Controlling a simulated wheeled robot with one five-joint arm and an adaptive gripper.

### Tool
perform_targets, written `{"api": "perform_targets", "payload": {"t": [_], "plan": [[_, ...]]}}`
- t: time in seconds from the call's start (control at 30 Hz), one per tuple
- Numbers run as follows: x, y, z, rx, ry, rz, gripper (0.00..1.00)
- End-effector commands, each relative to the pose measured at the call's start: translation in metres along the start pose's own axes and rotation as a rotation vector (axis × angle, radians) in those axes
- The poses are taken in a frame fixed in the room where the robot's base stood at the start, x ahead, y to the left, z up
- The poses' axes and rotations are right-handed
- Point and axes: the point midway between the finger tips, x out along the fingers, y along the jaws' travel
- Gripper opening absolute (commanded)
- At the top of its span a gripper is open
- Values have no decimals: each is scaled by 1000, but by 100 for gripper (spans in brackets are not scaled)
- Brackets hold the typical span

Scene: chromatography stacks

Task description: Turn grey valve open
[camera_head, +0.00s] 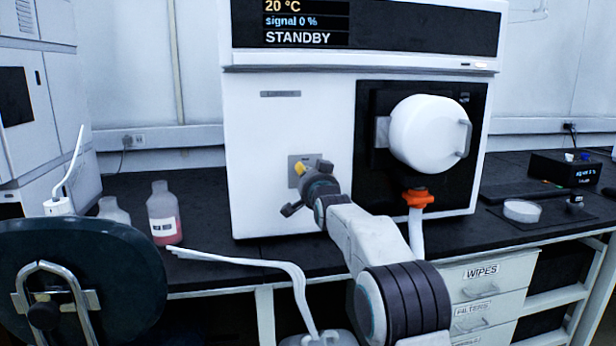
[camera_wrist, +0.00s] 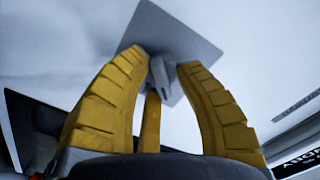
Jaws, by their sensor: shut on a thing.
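The grey valve sits on a square grey plate (camera_head: 308,157) on the white front of the instrument, left of its black panel. In the wrist view the valve's grey lever (camera_wrist: 167,78) stands out from the plate between my yellow fingers. My gripper (camera_head: 304,175) reaches to the plate and largely hides the valve in the head view. The wrist view shows my gripper (camera_wrist: 162,63) shut on the lever, with two fingers at its sides and another behind.
The white instrument (camera_head: 290,110) reads STANDBY. A white round vessel (camera_head: 428,135) with an orange valve (camera_head: 417,199) below is to the right. A bottle of pink liquid (camera_head: 163,215) stands left on the dark bench. A dark chair back (camera_head: 110,265) fills the lower left.

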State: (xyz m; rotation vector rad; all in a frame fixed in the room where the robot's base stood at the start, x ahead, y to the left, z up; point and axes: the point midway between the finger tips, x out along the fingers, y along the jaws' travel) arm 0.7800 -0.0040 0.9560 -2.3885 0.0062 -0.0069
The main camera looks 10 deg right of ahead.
Motion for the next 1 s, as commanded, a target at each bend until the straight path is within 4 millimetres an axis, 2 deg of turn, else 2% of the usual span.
{"api": "perform_targets", "payload": {"t": [0.6, 1.0], "plan": [[1, 7, 5, 561, -3, 10, 0], [1, 8, 8, 778, -5, 14, 0]]}}
